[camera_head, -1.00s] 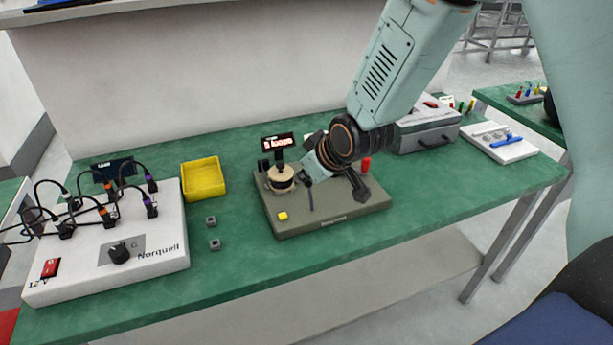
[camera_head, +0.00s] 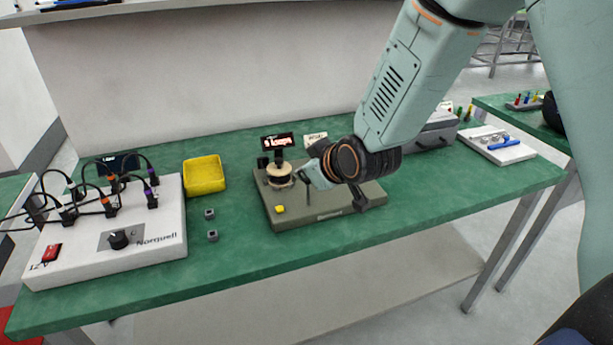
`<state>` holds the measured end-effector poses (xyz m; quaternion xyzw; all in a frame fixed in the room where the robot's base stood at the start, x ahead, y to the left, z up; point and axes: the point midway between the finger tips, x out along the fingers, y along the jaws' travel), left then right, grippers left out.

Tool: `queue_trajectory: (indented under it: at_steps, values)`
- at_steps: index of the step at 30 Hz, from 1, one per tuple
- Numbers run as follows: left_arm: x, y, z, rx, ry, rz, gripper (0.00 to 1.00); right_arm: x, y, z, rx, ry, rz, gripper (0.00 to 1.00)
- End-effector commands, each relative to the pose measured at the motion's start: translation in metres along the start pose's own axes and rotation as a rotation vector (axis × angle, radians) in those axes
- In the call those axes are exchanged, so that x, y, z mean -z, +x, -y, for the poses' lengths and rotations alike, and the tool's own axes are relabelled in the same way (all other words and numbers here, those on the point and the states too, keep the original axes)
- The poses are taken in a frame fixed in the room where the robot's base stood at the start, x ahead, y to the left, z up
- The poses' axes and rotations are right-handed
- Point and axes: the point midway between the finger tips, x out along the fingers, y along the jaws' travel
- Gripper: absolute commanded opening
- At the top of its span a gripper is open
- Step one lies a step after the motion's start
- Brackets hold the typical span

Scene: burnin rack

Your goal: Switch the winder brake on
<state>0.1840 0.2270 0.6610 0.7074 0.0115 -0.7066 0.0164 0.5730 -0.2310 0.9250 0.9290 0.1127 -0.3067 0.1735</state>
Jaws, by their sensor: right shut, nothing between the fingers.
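The winder is an olive-grey base (camera_head: 320,213) on the green bench, with a spool (camera_head: 279,174) at its back left and a small yellow block or button (camera_head: 280,209) at its front left. A small display (camera_head: 277,142) stands behind the spool. A thin dark upright lever (camera_head: 307,190) stands near the middle of the base; I cannot tell for sure that it is the brake. My right gripper (camera_head: 303,177) is shut and empty, just right of the spool and close to the lever's top. Touching or apart is unclear. My arm hides the base's right rear. My left gripper is out of view.
A yellow bin (camera_head: 204,175) and two small grey cubes (camera_head: 211,236) lie left of the winder. A white wired panel (camera_head: 160,262) fills the bench's left end. A grey box (camera_head: 434,133) and a white tray (camera_head: 497,150) stand right. The front right bench is clear.

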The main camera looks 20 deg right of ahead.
Motion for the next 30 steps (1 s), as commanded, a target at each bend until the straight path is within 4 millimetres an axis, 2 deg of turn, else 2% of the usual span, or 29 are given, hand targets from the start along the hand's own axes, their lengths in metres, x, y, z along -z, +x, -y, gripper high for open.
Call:
queue_trajectory:
  at_steps: [10,16,30]
  values:
    - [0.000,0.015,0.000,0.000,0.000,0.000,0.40,-0.008,-0.006,0.005,-0.050,-0.016,-0.104,0.00]
    - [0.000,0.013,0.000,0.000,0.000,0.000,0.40,-0.014,-0.013,0.009,-0.048,-0.017,-0.101,0.00]
    - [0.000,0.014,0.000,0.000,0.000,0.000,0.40,-0.011,-0.006,0.006,-0.051,-0.018,-0.106,0.00]
